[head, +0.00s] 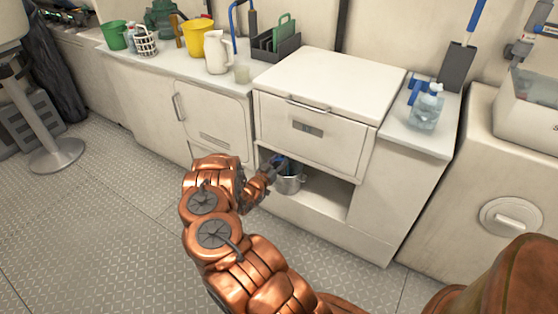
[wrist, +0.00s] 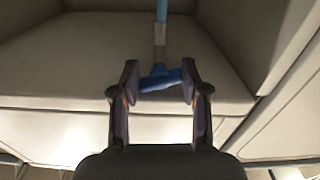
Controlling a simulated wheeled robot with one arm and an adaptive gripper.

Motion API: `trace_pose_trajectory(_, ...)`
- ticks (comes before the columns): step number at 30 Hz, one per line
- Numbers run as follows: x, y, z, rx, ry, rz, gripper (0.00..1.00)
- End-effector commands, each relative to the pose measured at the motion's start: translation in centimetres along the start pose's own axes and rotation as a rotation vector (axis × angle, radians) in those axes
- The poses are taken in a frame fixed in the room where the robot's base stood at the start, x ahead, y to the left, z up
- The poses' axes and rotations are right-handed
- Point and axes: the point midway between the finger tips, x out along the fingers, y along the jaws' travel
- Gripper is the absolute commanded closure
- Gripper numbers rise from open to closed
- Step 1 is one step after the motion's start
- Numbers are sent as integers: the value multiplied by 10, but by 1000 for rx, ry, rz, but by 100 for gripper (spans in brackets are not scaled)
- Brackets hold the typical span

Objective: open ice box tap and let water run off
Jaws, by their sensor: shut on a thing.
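The white ice box (head: 333,85) has a closed lid and stands over an open recess in the counter front. My gripper (head: 275,165) reaches into the left side of this recess. In the wrist view my gripper (wrist: 160,80) is shut on the blue tap handle (wrist: 161,78), with a finger at each end. The handle lies crosswise, slightly tilted, below a grey valve body (wrist: 160,38) and a blue pipe (wrist: 162,10). A metal pot (head: 290,184) stands in the recess, just right of and below my gripper. No water stream is visible; my gripper hides part of the tap.
The recess floor (head: 325,203) is clear right of the pot. A yellow bucket (head: 204,40), a white jug (head: 217,53) and a green bucket (head: 114,36) stand on the left counter. A clear bottle (head: 427,108) stands on the right counter. The metal floor (head: 90,215) at left is free.

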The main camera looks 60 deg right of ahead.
Motion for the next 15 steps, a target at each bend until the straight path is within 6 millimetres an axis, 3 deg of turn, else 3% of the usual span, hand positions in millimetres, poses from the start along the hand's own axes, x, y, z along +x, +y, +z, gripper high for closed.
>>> trace_pose_trajectory(6, 0, 6, 1, -203, -8, 7, 90)
trace_pose_trajectory(15, 0, 6, 2, -301, -8, 10, 90)
